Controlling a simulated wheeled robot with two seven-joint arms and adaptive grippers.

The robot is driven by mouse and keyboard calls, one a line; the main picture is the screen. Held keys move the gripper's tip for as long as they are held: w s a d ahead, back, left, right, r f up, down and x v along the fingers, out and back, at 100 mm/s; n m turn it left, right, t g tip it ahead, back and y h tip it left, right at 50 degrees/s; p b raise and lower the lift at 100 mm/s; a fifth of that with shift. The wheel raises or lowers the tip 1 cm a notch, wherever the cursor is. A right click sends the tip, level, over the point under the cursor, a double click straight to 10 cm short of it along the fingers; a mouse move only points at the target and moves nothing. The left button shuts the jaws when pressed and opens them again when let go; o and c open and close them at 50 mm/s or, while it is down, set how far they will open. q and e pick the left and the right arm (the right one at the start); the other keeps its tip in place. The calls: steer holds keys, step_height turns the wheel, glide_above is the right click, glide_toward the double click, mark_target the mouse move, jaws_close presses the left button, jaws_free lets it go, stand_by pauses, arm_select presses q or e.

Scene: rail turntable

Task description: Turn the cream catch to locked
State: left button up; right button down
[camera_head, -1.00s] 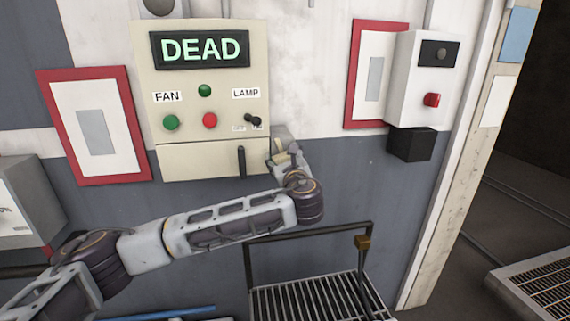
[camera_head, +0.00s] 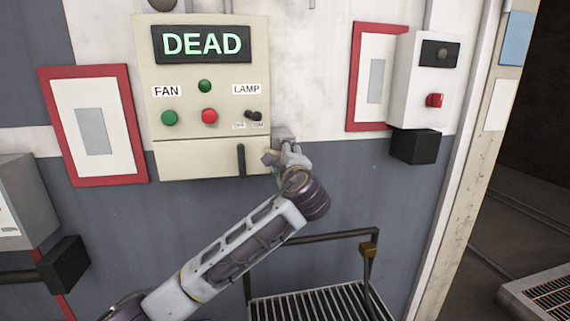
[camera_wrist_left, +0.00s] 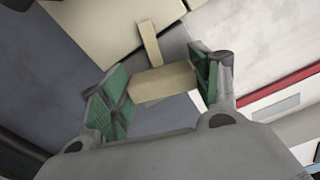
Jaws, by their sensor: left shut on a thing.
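The cream catch (camera_wrist_left: 163,83) shows in the left wrist view as a pale block between the green pads of my left gripper (camera_wrist_left: 158,88). A narrow cream bar (camera_wrist_left: 150,43) stands just beyond it. In the head view my left gripper (camera_head: 279,160) is at the lower right corner of the cream panel, and its fingers hide most of the catch there. The gripper is shut on the catch. I cannot read any locked marking. My right gripper is in neither view.
The cream panel (camera_head: 170,55) has a display reading DEAD (camera_head: 202,44), buttons, a lamp switch and a black handle (camera_head: 241,160). Red-framed plates hang on both sides. A white box with a red button (camera_head: 435,100) is at right. A railing (camera_head: 330,238) stands below the gripper.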

arm_select(q)
steer(key=shift+f+n+b, duration=0.2)
steer(key=shift+n+b, duration=0.1)
steer(key=shift+n, duration=1)
steer(key=shift+n+b, duration=0.3)
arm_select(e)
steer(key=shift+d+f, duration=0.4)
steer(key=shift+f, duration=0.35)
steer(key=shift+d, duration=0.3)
arm_select(q)
steer(key=o, duration=1)
steer(key=shift+r, duration=0.1)
